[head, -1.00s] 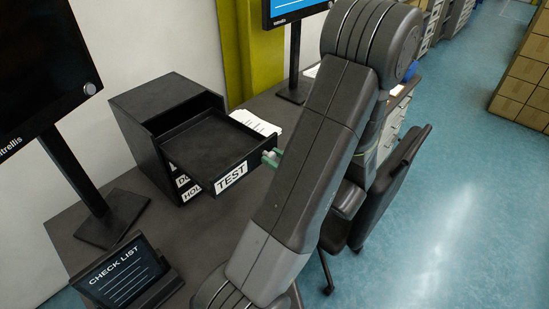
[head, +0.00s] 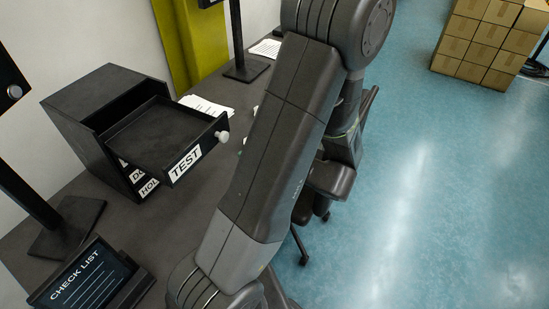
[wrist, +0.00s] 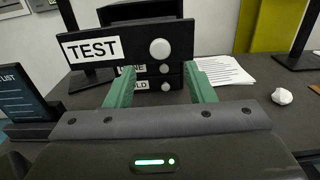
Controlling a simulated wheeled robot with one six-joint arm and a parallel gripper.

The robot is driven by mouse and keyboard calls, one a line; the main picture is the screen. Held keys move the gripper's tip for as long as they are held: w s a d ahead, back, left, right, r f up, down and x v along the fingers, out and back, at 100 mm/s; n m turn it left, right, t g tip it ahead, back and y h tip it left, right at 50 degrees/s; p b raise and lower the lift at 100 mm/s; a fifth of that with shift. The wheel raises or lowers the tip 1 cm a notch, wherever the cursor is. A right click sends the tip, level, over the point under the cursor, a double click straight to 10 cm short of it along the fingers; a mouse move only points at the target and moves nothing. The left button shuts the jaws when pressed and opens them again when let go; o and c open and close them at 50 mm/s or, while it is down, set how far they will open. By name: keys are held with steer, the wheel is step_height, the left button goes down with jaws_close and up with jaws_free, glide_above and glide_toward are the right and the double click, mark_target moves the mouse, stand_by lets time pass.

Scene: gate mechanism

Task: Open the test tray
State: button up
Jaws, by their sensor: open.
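The test tray (head: 152,139) is a black drawer with a white TEST label, pulled well out of the top of a black drawer unit (head: 88,101). Its inside looks empty. Its round white knob (head: 221,136) stands clear of my arm. In the wrist view the TEST front (wrist: 118,48) faces me, with its knob (wrist: 159,50) ahead of my fingers. My gripper (wrist: 160,85) has green fingers spread apart with nothing between them. It is apart from the knob. In the head view my arm hides the gripper.
Two lower drawers (wrist: 165,78) with white knobs are shut. A checklist tablet (head: 88,279) stands at the front left. A crumpled white lump (wrist: 282,96) lies on the desk (head: 165,215). Boxes (head: 482,45) are stacked far right.

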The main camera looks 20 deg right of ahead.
mark_target(226, 137)
steer(key=v, duration=0.5)
steer(key=shift+s+d, duration=0.2)
steer(key=shift+s, duration=0.1)
steer(key=p+x, duration=0.1)
steer(key=x, duration=1.3)
stand_by(0.4)
